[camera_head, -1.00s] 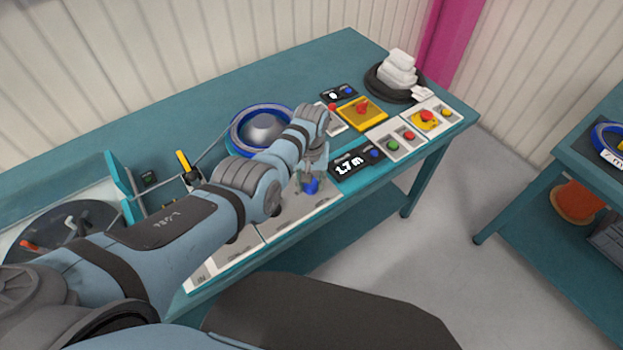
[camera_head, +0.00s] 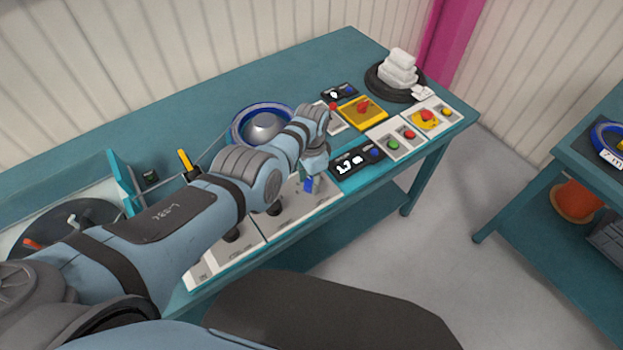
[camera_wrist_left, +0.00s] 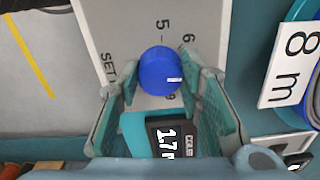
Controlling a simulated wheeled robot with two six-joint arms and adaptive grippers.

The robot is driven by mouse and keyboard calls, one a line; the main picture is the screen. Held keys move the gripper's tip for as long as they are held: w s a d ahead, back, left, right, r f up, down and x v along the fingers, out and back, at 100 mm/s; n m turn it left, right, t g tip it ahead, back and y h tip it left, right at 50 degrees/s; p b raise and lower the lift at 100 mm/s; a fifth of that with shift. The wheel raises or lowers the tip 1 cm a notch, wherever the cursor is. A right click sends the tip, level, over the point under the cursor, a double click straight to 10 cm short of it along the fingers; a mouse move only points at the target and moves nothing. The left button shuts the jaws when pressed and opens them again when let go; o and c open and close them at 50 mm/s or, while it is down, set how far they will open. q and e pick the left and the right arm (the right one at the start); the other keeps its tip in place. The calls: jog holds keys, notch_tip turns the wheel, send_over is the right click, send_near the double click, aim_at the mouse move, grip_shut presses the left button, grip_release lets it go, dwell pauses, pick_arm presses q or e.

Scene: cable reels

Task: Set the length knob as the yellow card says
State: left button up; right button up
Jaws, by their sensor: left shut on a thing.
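My left gripper (camera_head: 309,183) is over the front panel of the teal bench, with its fingers pointing down at a blue knob (camera_head: 308,186). In the left wrist view the blue knob (camera_wrist_left: 160,70) sits between the two fingers, which are shut on it. Its white mark points right in that view. Printed digits 5 and 6 show beside the knob; other scale marks are partly hidden. A black display (camera_head: 357,160) stands right of the knob; in the left wrist view the display (camera_wrist_left: 172,137) reads 1.7. I cannot make out a yellow card. My right gripper is out of view.
A blue-rimmed reel (camera_head: 264,126) lies behind my left wrist. Right along the bench are a yellow switch plate (camera_head: 362,112), a green button (camera_head: 393,146) and a black dish with white blocks (camera_head: 398,75). A second bench stands at right.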

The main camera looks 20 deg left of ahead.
pick_arm(q)
jog(key=m, duration=0.6)
jog(key=shift+s+f, duration=0.1)
jog(key=shift+s, duration=0.05)
jog(key=shift+d+m, duration=0.1)
jog(key=shift+m, duration=0.2)
jog(key=o, duration=1.2)
jog(key=shift+w+r, duration=0.2)
jog(key=shift+r, duration=0.15)
notch_tip(320, 180, up, 11)
jog(key=shift+s+r, duration=0.1)
jog(key=shift+r, duration=0.05)
